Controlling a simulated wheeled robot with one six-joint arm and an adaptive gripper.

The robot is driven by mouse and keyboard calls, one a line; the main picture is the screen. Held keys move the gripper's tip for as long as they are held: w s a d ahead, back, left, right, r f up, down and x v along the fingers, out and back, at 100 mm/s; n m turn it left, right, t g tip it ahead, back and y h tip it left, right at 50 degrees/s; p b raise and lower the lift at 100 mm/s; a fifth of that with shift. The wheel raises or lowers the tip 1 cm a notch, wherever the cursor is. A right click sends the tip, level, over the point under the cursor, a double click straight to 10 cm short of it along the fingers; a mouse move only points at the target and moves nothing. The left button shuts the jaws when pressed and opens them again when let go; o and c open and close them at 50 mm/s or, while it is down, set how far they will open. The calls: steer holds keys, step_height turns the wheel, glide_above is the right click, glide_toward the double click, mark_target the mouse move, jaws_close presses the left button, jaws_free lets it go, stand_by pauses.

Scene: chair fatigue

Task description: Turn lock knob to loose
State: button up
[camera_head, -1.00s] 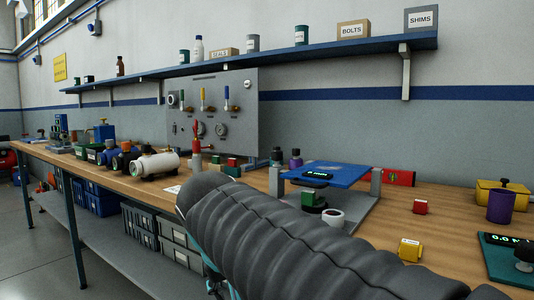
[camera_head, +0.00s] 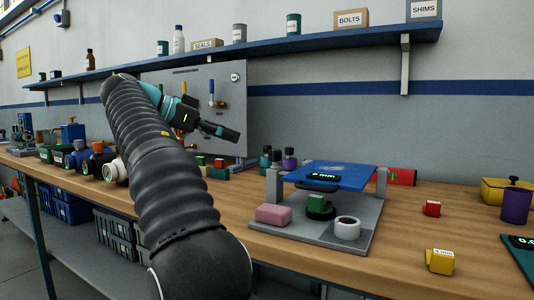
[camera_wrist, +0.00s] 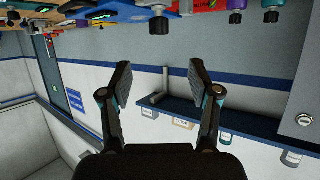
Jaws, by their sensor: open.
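I cannot tell for sure which part is the lock knob. A grey test fixture (camera_head: 300,232) with a blue plate (camera_head: 330,174) and a "0 mm" display stands on the bench. A round black part (camera_head: 321,213) with a green block on it sits under the plate. My gripper (camera_head: 230,134) is raised in front of the grey panel, left of and above the fixture, pointing right. In the wrist view its fingers (camera_wrist: 160,75) are spread with nothing between them. The wrist picture is upside down; a dark knob-like part (camera_wrist: 158,22) shows at its top, well beyond the fingers.
A pink block (camera_head: 273,214) and a grey cup (camera_head: 347,228) sit on the fixture's base. A blue shelf (camera_head: 300,42) runs above.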

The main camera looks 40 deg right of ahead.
mark_target(270, 151)
steer(key=b+x, duration=0.2)
steer(key=x, duration=1.2)
steer(key=shift+r, duration=0.15)
steer(key=c, duration=1.2)
